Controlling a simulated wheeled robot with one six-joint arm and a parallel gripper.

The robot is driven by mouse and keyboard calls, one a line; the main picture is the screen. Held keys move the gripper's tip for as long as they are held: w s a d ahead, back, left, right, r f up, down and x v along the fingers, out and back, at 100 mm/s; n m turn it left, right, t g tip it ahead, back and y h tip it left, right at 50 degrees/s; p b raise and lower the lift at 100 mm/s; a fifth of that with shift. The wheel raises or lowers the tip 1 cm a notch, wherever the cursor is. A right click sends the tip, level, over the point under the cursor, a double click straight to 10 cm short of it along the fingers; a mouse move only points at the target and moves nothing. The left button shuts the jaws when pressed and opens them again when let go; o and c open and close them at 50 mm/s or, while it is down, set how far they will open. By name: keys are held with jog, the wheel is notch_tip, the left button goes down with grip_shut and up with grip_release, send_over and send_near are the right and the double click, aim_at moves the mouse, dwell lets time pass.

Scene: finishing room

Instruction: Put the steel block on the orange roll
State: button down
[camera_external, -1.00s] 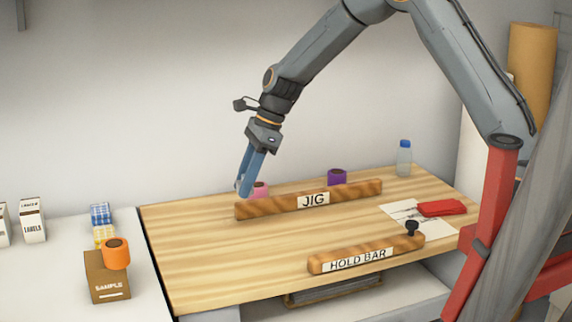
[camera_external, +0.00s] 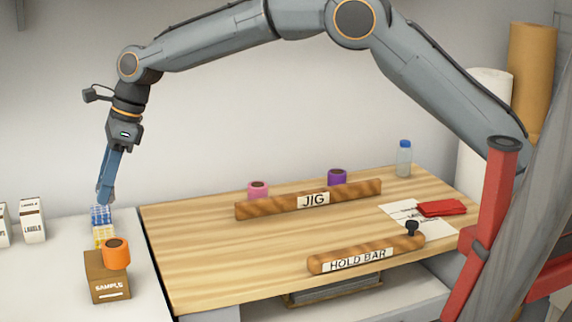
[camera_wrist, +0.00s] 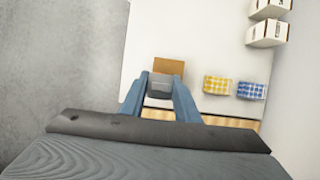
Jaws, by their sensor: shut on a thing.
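The steel block (camera_wrist: 160,84) is a small grey piece between the two blue fingers of my gripper (camera_external: 106,197). In the external view the block is hardly visible at the fingertips. The orange roll (camera_external: 116,253) sits on the brown SAMPLE box (camera_external: 107,284), in front of and lower than my gripper. The brown box also shows in the wrist view (camera_wrist: 170,65), beyond the fingertips. I cannot make out the orange roll there.
A blue checked box (camera_external: 101,214) and a yellow checked box (camera_external: 103,236) stand behind the orange roll. White LABELS boxes (camera_external: 32,220) stand further left. On the wooden bench (camera_external: 220,250) are the JIG bar (camera_external: 270,206), pink roll (camera_external: 258,188), purple roll (camera_external: 337,177) and HOLD BAR (camera_external: 318,263).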

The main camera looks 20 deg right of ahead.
notch_tip(320, 180, down, 9)
jog(key=shift+f+p, duration=0.2)
jog(key=shift+p, duration=0.95)
jog(key=shift+f, duration=0.15)
jog(key=c, duration=1.4)
grip_release()
jog(key=shift+o, duration=0.2)
jog(key=b+v, duration=0.2)
jog(key=v, duration=1)
jog(key=shift+w, duration=0.1)
